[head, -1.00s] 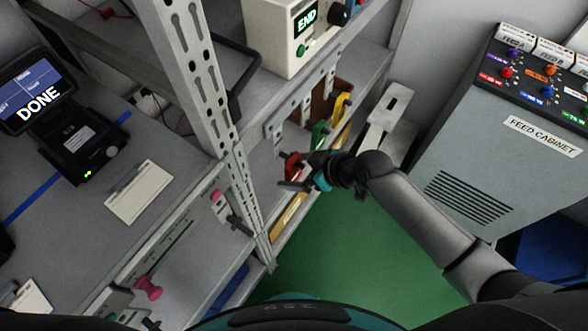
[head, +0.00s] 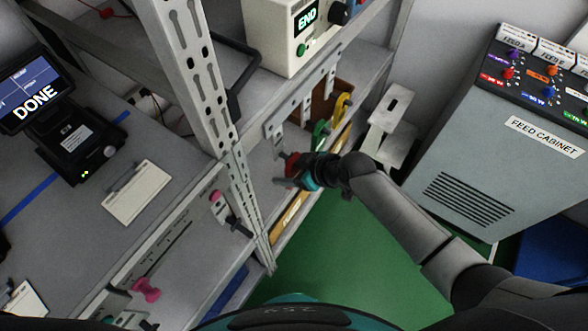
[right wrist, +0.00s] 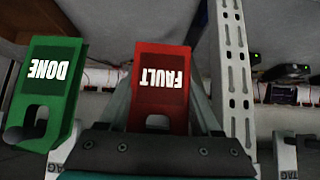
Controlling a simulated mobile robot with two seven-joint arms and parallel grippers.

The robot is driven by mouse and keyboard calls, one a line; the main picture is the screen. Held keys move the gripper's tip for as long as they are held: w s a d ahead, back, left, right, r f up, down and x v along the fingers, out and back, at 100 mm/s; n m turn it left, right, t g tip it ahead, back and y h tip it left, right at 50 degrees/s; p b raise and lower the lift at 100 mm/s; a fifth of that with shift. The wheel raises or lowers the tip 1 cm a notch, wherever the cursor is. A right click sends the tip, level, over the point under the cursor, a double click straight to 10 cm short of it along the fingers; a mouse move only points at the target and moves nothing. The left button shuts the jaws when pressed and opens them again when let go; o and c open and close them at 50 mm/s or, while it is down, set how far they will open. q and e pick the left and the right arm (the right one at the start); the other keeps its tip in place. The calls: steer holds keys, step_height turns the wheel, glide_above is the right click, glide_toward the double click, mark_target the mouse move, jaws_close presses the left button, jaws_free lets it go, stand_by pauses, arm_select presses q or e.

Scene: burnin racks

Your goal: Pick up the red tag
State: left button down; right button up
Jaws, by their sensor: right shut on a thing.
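The red tag (right wrist: 160,85) reads FAULT and stands between the fingers of my right gripper in the right wrist view. My right gripper (head: 287,170) is shut on it, at the front of the rack. In the head view a little of the red tag (head: 291,163) shows at the fingers; the gripper hides the rest. A green tag (right wrist: 43,90) reading DONE hangs to the left of the red one in the right wrist view, apart from it. My left gripper is not in view.
A yellow tag (head: 342,106) hangs past the green tag on the rack. A perforated rack post (head: 207,75) stands left of my right gripper. A feed cabinet (head: 470,150) is at the right. Green floor (head: 340,240) lies open below my right arm.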

steer(key=c, duration=0.7)
steer(key=shift+r, duration=0.8)
steer(key=shift+s+d+r, duration=0.2)
steer(key=shift+s+d, duration=1.55)
steer(key=shift+d, duration=0.65)
steer(key=shift+s+d+r, duration=0.15)
steer(key=shift+s+d, duration=1.6)
steer(key=shift+d, duration=0.7)
steer(key=shift+s+d+r, duration=0.2)
steer(key=shift+s+d, duration=1.55)
steer(key=shift+d, duration=0.65)
steer(key=shift+s, duration=0.1)
